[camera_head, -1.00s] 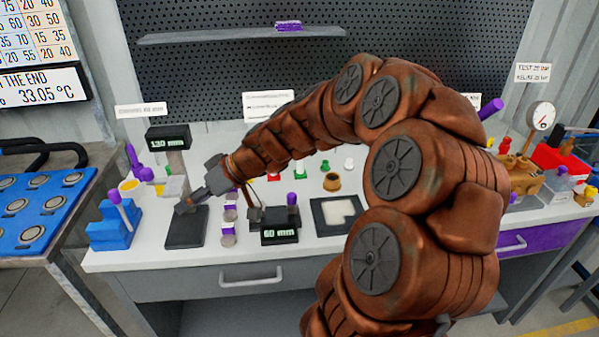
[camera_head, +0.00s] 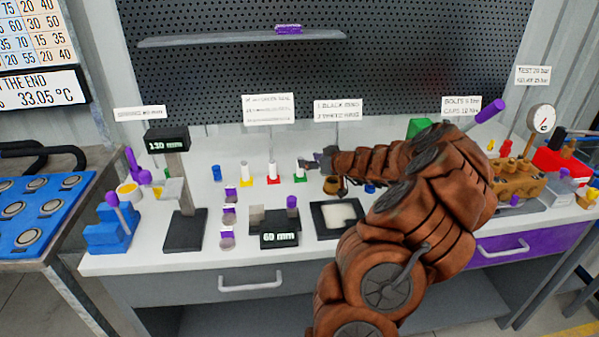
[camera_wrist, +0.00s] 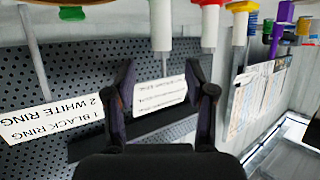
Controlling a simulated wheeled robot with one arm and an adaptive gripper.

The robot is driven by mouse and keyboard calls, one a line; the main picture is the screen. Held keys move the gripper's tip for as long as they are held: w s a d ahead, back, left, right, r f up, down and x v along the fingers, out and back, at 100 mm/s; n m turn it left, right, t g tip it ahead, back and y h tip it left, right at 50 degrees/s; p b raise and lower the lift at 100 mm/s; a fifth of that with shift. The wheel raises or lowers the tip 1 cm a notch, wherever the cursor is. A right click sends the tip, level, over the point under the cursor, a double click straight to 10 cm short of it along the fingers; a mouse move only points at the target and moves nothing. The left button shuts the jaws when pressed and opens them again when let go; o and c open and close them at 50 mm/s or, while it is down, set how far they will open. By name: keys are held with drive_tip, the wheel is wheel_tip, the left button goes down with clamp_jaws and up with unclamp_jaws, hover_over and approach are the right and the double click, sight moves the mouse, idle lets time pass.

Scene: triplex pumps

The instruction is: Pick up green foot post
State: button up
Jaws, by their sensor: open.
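The green foot post (camera_head: 300,172) is a white upright post on a green base, in the back row of the bench. In the wrist view, which is upside down, the white post at the top centre (camera_wrist: 160,26) appears to be this one; its foot is out of frame. My gripper (camera_head: 311,163) is just right of the post in the head view, near its upper part. In the wrist view my gripper (camera_wrist: 160,68) is open and empty, with the post ahead and lined up between the fingers. Contact cannot be told.
Left of it stand a red-foot post (camera_head: 273,174), a yellow-foot post (camera_head: 246,175) and a blue-foot part (camera_head: 217,173). A brass cup (camera_head: 331,185) is close by on the right. A black tray (camera_head: 320,222) and 60 mm display (camera_head: 280,239) lie in front.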

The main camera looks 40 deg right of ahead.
sight(300, 158)
drive_tip(key=shift+a+p+x, duration=0.2)
drive_tip(key=shift+p+x, duration=1.15)
drive_tip(key=shift+x, duration=1.6)
clamp_jaws()
